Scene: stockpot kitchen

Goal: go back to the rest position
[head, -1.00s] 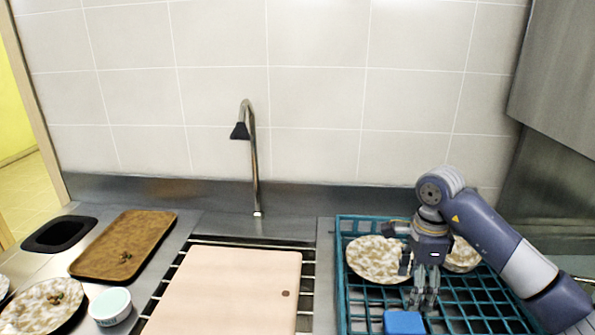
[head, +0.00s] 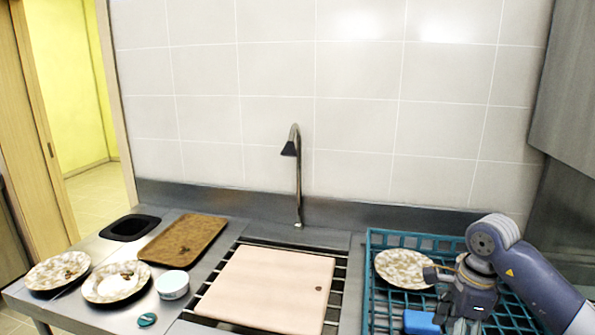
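My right gripper (head: 468,318) hangs, fingers down, over the front part of the teal dish rack (head: 373,300) at the lower right. Its fingertips run into the bottom edge of the picture, so I cannot tell whether it is open or shut. My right arm comes in from the right edge. A speckled plate (head: 402,268) stands in the rack to the left of the gripper. A blue block-like thing (head: 421,322) lies by the gripper's left side. My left gripper is not in view.
A pale board (head: 265,288) covers much of the slatted sink. A tap (head: 298,190) rises behind it. At left are a brown tray (head: 184,240), a black dish (head: 130,228), two speckled plates with scraps (head: 55,272) (head: 105,290), a white tub (head: 172,285) and a small teal thing (head: 147,320).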

